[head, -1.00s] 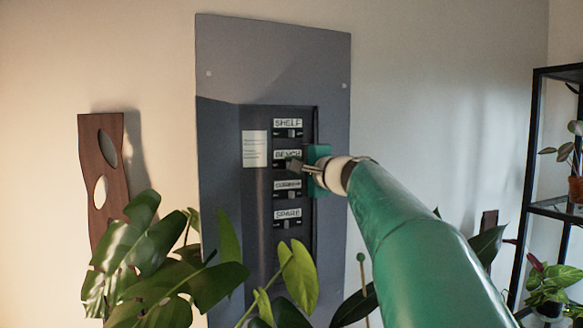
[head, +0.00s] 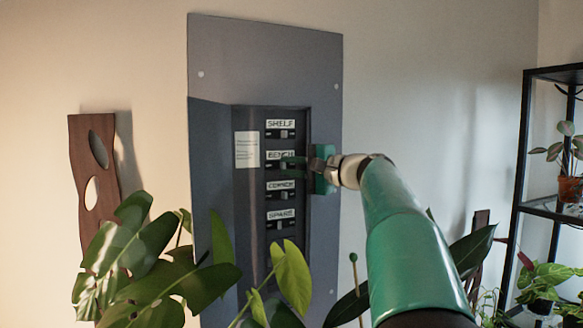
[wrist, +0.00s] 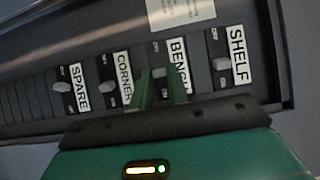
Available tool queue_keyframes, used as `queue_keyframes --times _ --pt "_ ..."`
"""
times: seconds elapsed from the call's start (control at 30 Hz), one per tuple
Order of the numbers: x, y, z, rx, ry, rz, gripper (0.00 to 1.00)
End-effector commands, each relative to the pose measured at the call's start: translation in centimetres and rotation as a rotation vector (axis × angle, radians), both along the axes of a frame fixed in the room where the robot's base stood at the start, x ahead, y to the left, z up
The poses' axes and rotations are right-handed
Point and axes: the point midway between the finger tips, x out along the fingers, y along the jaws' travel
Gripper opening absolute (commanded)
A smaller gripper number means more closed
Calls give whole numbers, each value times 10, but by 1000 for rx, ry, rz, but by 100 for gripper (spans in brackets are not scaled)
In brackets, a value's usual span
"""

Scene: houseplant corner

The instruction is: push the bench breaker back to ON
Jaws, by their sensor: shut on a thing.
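The bench breaker (wrist: 158,72) is a small light switch lever under the BENCH label (head: 281,155), second from the top in the panel. In the wrist view it sits at the tips of my gripper's two green fingers (wrist: 162,88). My gripper (head: 291,162) reaches in from the right in the head view and is shut on this lever. The fingers cover part of the breaker, and I cannot read whether it stands at ON or OFF.
The SHELF (wrist: 221,63), CORNER (wrist: 107,87) and SPARE (wrist: 60,86) breakers sit close by. The panel door (head: 208,190) hangs open at the left. Monstera leaves (head: 165,265) crowd the panel's lower front. A black plant shelf (head: 520,150) stands at the right.

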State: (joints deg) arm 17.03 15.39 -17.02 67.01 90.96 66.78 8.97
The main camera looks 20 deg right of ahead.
Motion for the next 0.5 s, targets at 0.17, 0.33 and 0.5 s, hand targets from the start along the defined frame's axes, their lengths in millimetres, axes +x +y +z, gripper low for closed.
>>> queue_keyframes --times 0.17,0.33,0.5 --pt "0 -1 0 0 0 -2 36" --pt "0 0 0 0 0 -2 38" --pt "-2 -2 0 0 0 -2 38"
